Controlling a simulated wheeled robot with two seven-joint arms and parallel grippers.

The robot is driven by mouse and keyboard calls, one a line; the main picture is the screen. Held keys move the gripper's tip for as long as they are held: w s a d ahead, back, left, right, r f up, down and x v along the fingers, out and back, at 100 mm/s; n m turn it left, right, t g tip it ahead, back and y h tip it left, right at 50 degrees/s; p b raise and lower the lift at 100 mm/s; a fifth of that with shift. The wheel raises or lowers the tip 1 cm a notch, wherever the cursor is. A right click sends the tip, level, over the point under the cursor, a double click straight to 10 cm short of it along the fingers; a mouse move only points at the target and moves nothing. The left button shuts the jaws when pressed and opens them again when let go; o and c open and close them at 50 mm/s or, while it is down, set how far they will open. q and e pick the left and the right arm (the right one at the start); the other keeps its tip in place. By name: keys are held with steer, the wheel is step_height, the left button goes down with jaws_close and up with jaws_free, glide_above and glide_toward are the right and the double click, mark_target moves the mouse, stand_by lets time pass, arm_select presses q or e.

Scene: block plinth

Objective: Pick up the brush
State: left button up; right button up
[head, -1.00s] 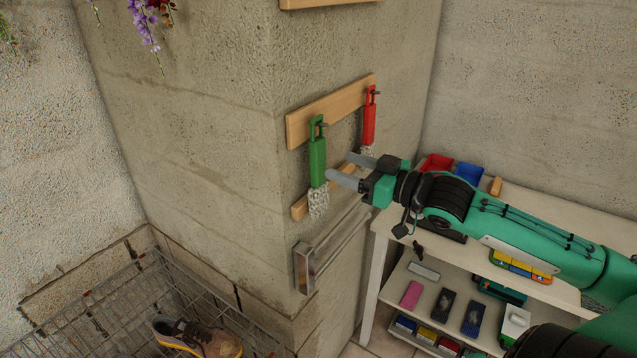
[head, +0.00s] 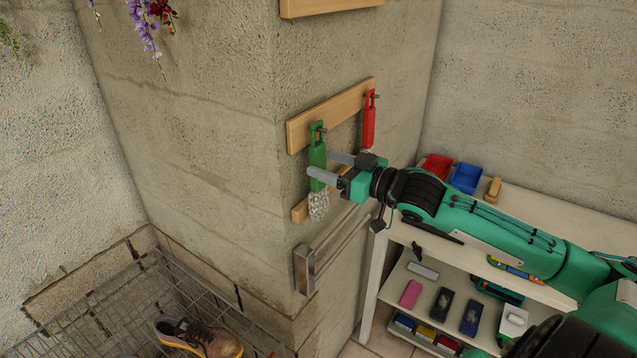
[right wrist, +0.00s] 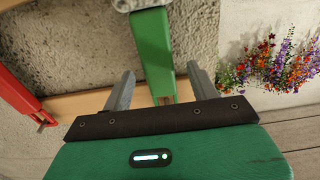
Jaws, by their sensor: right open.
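A green brush (head: 317,155) with pale bristles hangs bristles-down from a peg on the upper wooden rail of the concrete block plinth. A red brush (head: 369,122) hangs to its right on the same rail. My right gripper (head: 326,165) is open, its fingers at the lower part of the green handle. In the right wrist view the green brush (right wrist: 153,50) lies between the two spread fingers (right wrist: 158,90), and the red brush (right wrist: 15,90) is off to the left. I cannot tell whether the fingers touch the handle. My left gripper is not in view.
A lower wooden strip (head: 300,210) and a metal bar (head: 340,240) sit below the brushes. A white shelf (head: 570,215) with red and blue bins stands at right. A wire basket (head: 110,310) holding a shoe (head: 200,338) is at lower left.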

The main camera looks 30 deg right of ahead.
mark_target(322, 161)
steer(key=shift+r+p+x, duration=0.2)
steer(key=shift+p+x, duration=0.35)
steer(key=shift+x, duration=0.5)
steer(key=shift+w+a+f, duration=0.15)
steer(key=shift+w, duration=0.4)
steer(key=shift+c, duration=0.2)
jaws_close()
